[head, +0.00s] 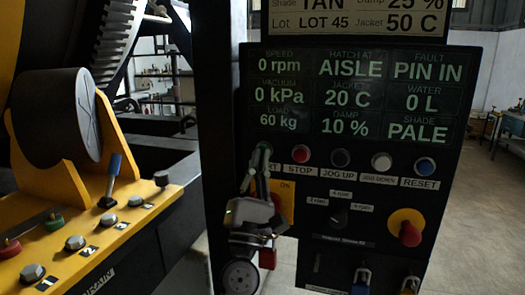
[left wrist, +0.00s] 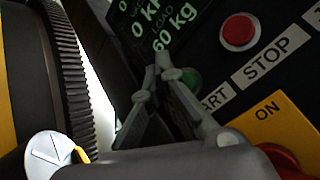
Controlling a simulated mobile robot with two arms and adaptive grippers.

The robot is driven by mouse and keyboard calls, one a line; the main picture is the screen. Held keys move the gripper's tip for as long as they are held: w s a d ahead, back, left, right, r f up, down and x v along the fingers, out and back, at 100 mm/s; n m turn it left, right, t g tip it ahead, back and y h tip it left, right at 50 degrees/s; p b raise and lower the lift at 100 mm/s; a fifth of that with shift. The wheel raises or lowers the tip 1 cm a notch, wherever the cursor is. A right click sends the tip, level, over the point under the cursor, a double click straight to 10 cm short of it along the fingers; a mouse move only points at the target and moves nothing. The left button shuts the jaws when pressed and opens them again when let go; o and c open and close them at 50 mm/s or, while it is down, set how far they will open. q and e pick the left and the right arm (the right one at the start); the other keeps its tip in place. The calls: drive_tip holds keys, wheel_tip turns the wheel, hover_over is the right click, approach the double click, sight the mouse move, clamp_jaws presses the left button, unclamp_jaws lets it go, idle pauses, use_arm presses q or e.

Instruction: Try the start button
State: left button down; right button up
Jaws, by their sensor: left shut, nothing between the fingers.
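The dark control panel (head: 345,205) stands in the middle of the head view. My left gripper (head: 261,150) is shut and empty, its fingertips over the upper left of the button row. It hides the start button and part of its label in the head view. In the left wrist view the green start button (left wrist: 191,77) shows partly behind the fingers (left wrist: 164,62); I cannot tell whether they touch it. The display (head: 352,96) reads speed 0 rpm, hatch at AISLE and fault PIN IN. My right gripper is not in view.
Right of the start position are the red stop button (head: 303,155), jog buttons and blue reset button (head: 425,165). Below are a yellow ON plate (head: 286,201), a red emergency knob (head: 410,233) and padlocks (head: 362,276). A yellow bracket with knobs (head: 76,243) stands left.

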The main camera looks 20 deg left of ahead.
use_arm(q)
drive_tip(key=s+p, duration=0.1)
drive_tip(key=s, duration=0.3)
drive_tip(key=shift+a, duration=0.1)
idle(0.5)
